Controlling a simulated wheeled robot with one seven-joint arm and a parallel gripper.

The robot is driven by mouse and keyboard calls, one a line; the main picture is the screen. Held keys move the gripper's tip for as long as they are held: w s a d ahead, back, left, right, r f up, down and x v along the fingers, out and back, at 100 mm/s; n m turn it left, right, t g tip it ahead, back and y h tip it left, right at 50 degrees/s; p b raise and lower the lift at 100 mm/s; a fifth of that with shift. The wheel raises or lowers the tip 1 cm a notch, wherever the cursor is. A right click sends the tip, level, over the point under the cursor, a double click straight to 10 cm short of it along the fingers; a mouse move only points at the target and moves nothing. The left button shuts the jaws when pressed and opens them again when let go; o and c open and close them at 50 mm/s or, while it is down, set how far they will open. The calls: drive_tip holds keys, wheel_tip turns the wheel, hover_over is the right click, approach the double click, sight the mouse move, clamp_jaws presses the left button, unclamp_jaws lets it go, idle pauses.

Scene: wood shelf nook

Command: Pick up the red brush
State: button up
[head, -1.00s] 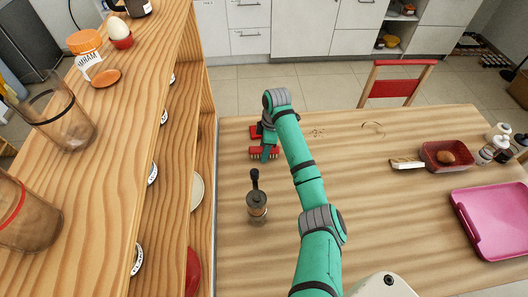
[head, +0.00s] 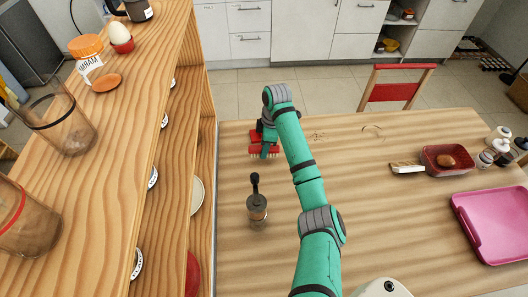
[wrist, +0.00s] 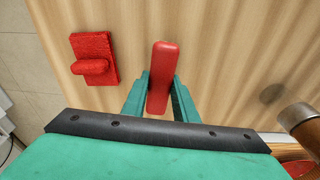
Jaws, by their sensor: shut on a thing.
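The red brush (head: 255,150) is at the far left of the wooden table in the head view, with pale bristles along its lower edge. In the wrist view, its rounded red handle (wrist: 163,62) stands between the two green fingers. My gripper (wrist: 160,88) is shut on the brush, with a finger on each side of the handle. In the head view, my gripper (head: 267,145) partly covers the brush. I cannot tell exactly how far the brush is above the table.
A second red piece with a knob handle (wrist: 94,60) lies beside the brush. A pepper mill (head: 257,208) stands nearer on the table (head: 400,215). The wooden shelf (head: 130,130) rises along the left. A pink tray (head: 492,220) and red dish (head: 447,159) are far right. The table's middle is clear.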

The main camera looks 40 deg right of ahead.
drive_tip(key=s+d+r, duration=0.2)
drive_tip(key=s+r, duration=0.8)
drive_tip(key=s, duration=0.3)
drive_tip(key=shift+s+d, duration=0.35)
drive_tip(key=shift+s, duration=0.05)
drive_tip(key=shift+o, duration=0.8)
drive_tip(key=shift+c, duration=0.2)
